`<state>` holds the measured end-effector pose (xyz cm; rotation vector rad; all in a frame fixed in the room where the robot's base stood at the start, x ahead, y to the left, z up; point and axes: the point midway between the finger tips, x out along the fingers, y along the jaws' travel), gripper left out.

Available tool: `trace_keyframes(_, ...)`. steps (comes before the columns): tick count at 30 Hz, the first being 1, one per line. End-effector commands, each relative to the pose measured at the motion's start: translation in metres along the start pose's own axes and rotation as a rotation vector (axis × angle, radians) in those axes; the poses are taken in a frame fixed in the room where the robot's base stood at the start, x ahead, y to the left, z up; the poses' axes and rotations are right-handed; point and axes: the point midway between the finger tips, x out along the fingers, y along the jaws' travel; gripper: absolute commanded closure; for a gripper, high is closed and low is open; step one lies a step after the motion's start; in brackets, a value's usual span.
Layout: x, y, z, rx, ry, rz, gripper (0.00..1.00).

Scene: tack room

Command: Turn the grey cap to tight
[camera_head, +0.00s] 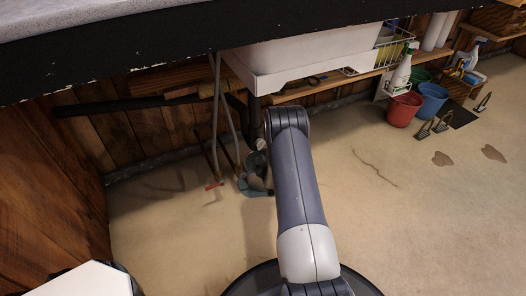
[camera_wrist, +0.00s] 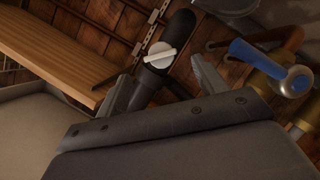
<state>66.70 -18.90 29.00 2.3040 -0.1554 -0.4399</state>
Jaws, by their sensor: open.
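The grey cap (camera_wrist: 160,55) shows in the wrist view as a round, light grey disc with a raised bar across it. It sits on a black pipe fitting (camera_wrist: 181,28). My gripper (camera_wrist: 160,74) is open, with one finger on each side of the cap in the picture. The fingers look apart from the cap, and I cannot tell how far it is from them in depth. In the head view my arm reaches under the counter and hides most of the gripper. I cannot make out the cap surely there.
A blue-handled valve (camera_wrist: 258,60) on brass pipework is right of the gripper in the wrist view. A wooden shelf (camera_wrist: 62,45) is at left. In the head view, grey hoses (camera_head: 217,115) hang left of my arm, and red (camera_head: 403,110) and blue (camera_head: 431,100) buckets stand at right.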

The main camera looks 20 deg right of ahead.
Motion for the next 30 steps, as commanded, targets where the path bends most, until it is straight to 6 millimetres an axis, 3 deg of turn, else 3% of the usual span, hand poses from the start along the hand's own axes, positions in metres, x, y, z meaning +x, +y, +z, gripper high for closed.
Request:
trace_keyframes(3, 0.022, -0.003, 0.002, 0.000, 0.002, 0.001, 0.33)
trace_keyframes(9, 0.043, -0.002, 0.001, 0.000, 0.001, 0.000, 0.33)
trace_keyframes(22, 0.050, 0.000, 0.000, 0.000, -0.001, -0.001, 0.33)
trace_keyframes(30, 0.050, 0.000, 0.000, 0.000, -0.001, -0.001, 0.55)
